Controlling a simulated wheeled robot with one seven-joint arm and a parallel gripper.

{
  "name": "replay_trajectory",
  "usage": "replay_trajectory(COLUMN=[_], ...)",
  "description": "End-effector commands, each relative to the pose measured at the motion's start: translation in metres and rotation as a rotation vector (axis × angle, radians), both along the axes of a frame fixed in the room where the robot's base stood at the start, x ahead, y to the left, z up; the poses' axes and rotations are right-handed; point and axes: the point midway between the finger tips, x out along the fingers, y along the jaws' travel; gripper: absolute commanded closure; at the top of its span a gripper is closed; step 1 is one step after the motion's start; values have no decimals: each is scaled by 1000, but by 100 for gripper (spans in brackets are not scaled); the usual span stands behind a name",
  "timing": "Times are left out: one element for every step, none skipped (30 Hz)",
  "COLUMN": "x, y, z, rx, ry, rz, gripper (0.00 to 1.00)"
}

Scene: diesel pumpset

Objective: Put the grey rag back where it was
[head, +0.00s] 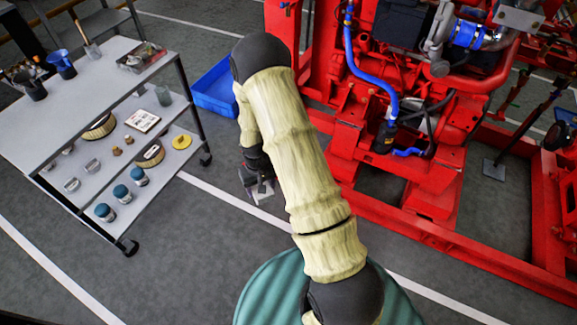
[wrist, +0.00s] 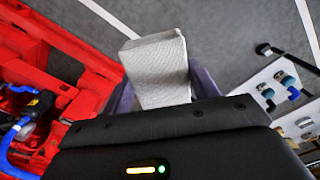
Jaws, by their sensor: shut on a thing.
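The grey rag (wrist: 158,68) is a pale, folded, block-like cloth with a woven texture. In the wrist view it stands between the two fingers of my gripper (wrist: 162,92), which is shut on it. In the head view my gripper (head: 259,187) hangs over the grey floor, between the trolley and the red pumpset frame. A small pale part of the rag (head: 264,198) shows below it there. The rag's lower end is hidden behind the gripper body in the wrist view.
A grey shelf trolley (head: 62,112) on the left carries cups, tools, filters and several small parts. A blue bin (head: 222,90) lies on the floor behind my arm. The red pumpset frame (head: 455,240) fills the right. Floor between is clear, with white lines.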

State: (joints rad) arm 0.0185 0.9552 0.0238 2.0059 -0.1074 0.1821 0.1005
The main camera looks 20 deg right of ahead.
Motion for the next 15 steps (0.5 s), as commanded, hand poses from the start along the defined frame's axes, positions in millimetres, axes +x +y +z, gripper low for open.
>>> replay_trajectory(x=[0,0,-1,-2,-3,-3,-5,-6,-8,-10,-13,-17,-19,-22,-26], y=[0,0,0,0,0,-1,-2,-2,-2,-3,-3,-2,-2,-2,-1], z=[-1,-2,-5,-9,-13,-20,-27,-35,-47,-56,-66,-80,-90,-99,-111], rx=[0,0,0,1,1,2,2,2,3,3,3,3,3,3,3], ry=[0,1,2,4,5,5,6,7,7,8,9,9,9,8,8], rz=[1,1,1,0,-1,-3,-4,-5,-6,-7,-7,-7,-6,-6,-5], gripper=[65,65,65,65,65,65,65,65,65,65,65,65,65,65,65])
